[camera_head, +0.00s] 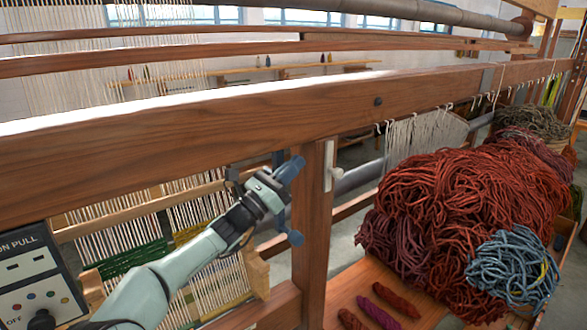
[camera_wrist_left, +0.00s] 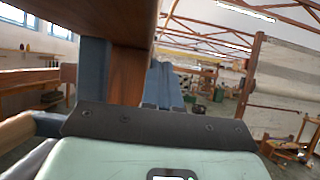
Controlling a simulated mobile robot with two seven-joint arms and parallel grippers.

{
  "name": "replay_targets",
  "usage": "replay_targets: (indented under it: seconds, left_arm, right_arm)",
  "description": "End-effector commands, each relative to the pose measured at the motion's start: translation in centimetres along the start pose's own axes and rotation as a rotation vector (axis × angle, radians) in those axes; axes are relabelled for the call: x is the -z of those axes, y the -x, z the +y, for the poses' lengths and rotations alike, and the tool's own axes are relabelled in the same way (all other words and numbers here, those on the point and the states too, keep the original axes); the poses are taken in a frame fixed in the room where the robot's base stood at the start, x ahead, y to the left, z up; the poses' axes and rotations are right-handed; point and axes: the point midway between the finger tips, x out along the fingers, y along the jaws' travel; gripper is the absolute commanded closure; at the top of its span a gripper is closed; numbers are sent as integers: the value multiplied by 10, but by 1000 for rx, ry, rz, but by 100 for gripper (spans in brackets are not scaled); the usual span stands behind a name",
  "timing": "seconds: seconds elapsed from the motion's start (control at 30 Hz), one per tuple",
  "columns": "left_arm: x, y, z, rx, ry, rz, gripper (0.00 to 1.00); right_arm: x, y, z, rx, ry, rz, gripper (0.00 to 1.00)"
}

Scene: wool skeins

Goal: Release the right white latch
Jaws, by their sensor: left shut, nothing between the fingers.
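A small white latch (camera_head: 334,172) sits on the right side of the upright wooden post (camera_head: 314,220), just under the long beam. My left gripper (camera_head: 288,174) is at the left side of this post, close to its upper end. It is shut and empty, with the post between it and the latch. Whether the gripper touches the post I cannot tell. In the left wrist view the post (camera_wrist_left: 132,75) rises close ahead, and the latch does not show. My right gripper is out of view.
The thick loom beam (camera_head: 200,125) runs just above my left gripper. Right of the post lies a large heap of red wool (camera_head: 470,210) with a blue-grey skein (camera_head: 512,268). A control box (camera_head: 35,280) stands at lower left. Warp threads (camera_head: 205,205) hang behind my left arm.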

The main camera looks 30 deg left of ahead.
Motion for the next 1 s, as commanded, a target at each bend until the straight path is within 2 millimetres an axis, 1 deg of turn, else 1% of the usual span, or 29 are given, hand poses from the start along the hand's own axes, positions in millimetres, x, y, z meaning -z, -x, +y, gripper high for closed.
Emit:
replay_targets:
  seconds: [0.27, 0.37, 0.47, 0.7, 0.8, 0.9, 1.0]
  left_arm:
    - [0, 1, 0, 0, -1, 0, 100]
    - [1, 7, 0, -1, -1, 1, 100]
    - [3, 22, 1, -3, -4, 4, 100]
    - [4, 76, 0, -3, -4, 4, 100]
    - [4, 97, 0, -3, -3, 4, 100]
    - [2, 114, 0, -2, -2, 2, 100]
    - [1, 125, 0, -1, -2, 1, 100]
  right_arm:
    - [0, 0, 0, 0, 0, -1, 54]
    - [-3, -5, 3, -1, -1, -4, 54]
    - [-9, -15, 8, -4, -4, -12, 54]
    - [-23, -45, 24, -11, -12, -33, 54]
    - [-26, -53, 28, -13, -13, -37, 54]
    - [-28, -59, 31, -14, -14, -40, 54]
    - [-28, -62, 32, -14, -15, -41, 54]
